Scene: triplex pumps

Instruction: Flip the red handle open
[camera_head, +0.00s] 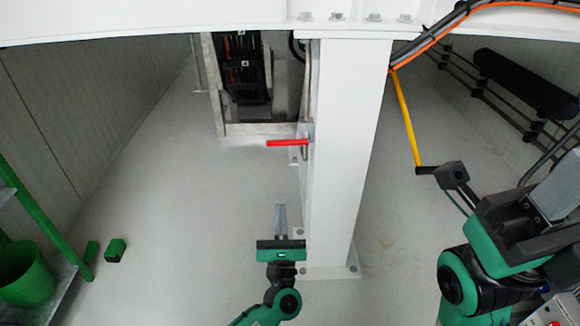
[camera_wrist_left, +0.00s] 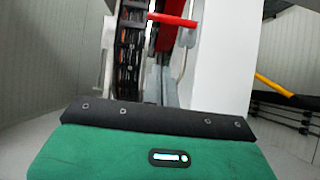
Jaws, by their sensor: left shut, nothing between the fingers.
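The red handle (camera_head: 287,143) sticks out level to the left from the side of a white column in the head view. In the left wrist view the red handle (camera_wrist_left: 173,19) shows at the top, beyond the fingers. My left gripper (camera_head: 281,208) is shut and empty, below the handle in the head view and apart from it. Its grey fingers (camera_wrist_left: 162,86) also show in the left wrist view. My right arm is at the lower right of the head view, and its fingers cannot be made out clearly.
The white column (camera_head: 347,140) stands just right of my left gripper. A framed opening with dark equipment (camera_head: 245,65) lies behind the handle. A green bucket (camera_head: 27,275) stands at lower left.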

